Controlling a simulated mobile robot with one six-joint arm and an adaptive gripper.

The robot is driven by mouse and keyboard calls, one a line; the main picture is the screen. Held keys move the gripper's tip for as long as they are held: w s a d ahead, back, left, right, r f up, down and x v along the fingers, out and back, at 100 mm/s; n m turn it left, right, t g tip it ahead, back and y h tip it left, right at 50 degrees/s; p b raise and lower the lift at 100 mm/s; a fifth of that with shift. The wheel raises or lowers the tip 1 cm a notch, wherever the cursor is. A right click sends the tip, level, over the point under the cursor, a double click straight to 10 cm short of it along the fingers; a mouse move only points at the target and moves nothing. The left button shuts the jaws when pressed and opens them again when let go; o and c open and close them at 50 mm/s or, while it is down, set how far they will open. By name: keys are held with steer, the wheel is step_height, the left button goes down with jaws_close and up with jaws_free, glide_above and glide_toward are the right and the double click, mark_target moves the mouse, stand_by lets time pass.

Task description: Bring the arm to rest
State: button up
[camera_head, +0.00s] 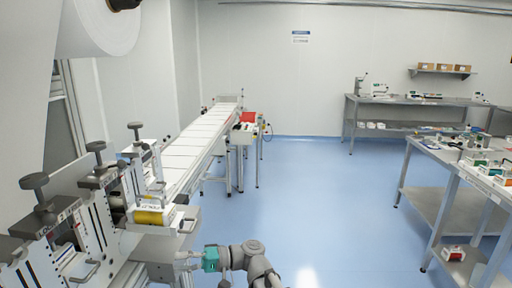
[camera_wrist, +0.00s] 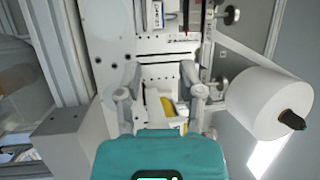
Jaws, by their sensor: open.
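My arm shows at the bottom of the head view, with its grey links bent low over the blue floor beside the converter machine. My gripper (camera_head: 184,260) points left toward the machine's lower front. In the wrist view my gripper (camera_wrist: 160,82) has its two grey fingers spread apart, with nothing held between them. Beyond the fingers is a white machine part with a yellow piece (camera_wrist: 168,106); I cannot tell whether either finger touches it.
The web converter (camera_head: 95,205) with black knobs fills the left, carrying a yellow-banded part (camera_head: 152,217). A white paper roll (camera_head: 98,28) hangs above. A conveyor (camera_head: 205,140) runs back. A steel table (camera_head: 440,185) stands right and a bench (camera_head: 415,101) behind. The floor between is clear.

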steer(key=w+d+f+m+t+h+p, duration=0.1)
steer(key=d+f+t+h+p, duration=0.2)
steer(key=d+f+h, duration=0.4)
steer(key=w+d+f+m+t+h+p, duration=0.2)
steer(key=d+f+h, duration=0.15)
steer(key=d, duration=0.45)
steer(key=s+d+f+m+t+h+p, duration=0.1)
steer(key=d+h+p, duration=0.3)
steer(key=d, duration=1.7)
steer(key=f+h, duration=0.1)
steer(key=h, duration=0.3)
steer(key=shift+s+m, duration=0.15)
steer(key=shift+m, duration=0.15)
